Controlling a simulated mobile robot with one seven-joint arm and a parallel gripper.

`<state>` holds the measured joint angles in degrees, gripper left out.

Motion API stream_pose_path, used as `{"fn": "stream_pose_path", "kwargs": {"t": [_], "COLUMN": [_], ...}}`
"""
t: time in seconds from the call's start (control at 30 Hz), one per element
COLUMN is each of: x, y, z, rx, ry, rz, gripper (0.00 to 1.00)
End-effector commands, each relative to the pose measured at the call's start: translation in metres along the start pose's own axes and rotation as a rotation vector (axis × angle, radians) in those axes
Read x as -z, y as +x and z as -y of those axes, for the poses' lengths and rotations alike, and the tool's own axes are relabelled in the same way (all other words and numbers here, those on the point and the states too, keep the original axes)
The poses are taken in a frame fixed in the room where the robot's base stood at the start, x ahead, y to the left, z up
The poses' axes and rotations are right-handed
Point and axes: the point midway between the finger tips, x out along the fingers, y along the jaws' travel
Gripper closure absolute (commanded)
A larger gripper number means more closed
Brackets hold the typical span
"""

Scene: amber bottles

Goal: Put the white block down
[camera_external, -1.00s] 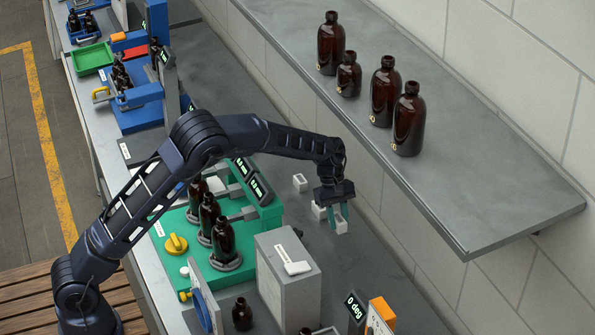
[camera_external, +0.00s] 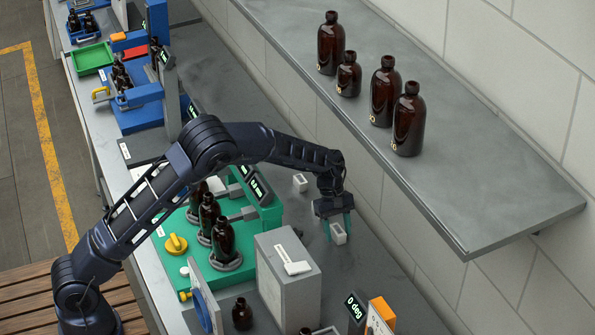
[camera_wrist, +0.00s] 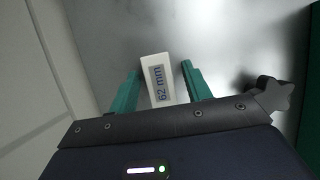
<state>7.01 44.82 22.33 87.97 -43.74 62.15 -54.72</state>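A small white block (camera_external: 338,233) with a dark face is on the grey bench behind the grey box. In the wrist view my gripper (camera_wrist: 160,88) is open, with a gap between each finger and the block. The block's underside is hidden.
Another white block (camera_external: 300,182) lies farther back on the bench. A grey box (camera_external: 288,283) stands near the gripper, and a green fixture (camera_external: 190,258) with brown bottles is to its left. A shelf (camera_external: 480,195) with several amber bottles overhangs on the right.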

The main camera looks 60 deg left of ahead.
Motion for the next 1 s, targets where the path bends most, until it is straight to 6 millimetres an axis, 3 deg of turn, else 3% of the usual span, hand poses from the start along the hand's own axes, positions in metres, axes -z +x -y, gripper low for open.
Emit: {"fn": "stream_pose_path", "kwargs": {"t": [0.27,0.73,1.0], "x": [-0.001,-0.001,-0.001], "y": [-0.007,-0.090,-0.118], "z": [0.000,-0.001,0.000], "rx": [-0.002,-0.004,0.000], "ry": [0.000,0.001,0.000], "rz": [0.000,0.000,0.000], "gripper": [0.51,0.51,0.51]}}
